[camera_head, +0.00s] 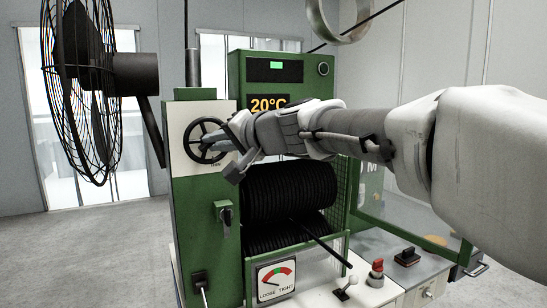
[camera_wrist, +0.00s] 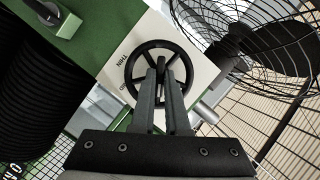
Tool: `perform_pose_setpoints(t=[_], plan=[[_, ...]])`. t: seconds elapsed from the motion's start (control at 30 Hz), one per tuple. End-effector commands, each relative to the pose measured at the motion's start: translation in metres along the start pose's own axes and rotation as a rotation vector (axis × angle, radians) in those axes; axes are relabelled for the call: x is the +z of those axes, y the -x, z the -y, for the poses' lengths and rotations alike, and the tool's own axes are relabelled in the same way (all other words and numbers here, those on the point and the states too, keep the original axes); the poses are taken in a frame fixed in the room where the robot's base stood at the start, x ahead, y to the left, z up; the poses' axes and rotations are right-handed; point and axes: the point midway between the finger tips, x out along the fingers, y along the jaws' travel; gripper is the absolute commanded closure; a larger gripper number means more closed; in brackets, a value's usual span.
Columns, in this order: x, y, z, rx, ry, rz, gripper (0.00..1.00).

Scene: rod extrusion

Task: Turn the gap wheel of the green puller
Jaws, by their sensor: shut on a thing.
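The green puller (camera_head: 187,240) stands in the middle of the head view, with ribbed black rollers (camera_head: 290,190) in its front. Its gap wheel is a black spoked handwheel (camera_head: 187,143) on a white panel at the upper left. The wheel also shows in the wrist view (camera_wrist: 128,75), facing the camera. My gripper (camera_head: 227,141) reaches in from the right to the wheel. In the wrist view its two fingers (camera_wrist: 162,72) are close together over the wheel's middle, shut on it. The fingers hide the hub and part of the spokes.
A black caged fan (camera_head: 85,90) stands close at the left of the wheel. A gauge marked LOOSE and TIGHT (camera_head: 276,279) sits low on the puller. A black rod (camera_head: 320,243) sticks out from the rollers. A red knob (camera_head: 377,267) is at the lower right.

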Motion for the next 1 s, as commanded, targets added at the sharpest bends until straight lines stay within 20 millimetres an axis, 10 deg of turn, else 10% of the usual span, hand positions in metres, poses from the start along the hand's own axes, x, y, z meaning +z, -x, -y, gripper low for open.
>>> perform_pose_setpoints(t=[1.0], plan=[[0.0007, -0.0004, -0.0033, -0.167, -0.404, 0.001, 1.0]])
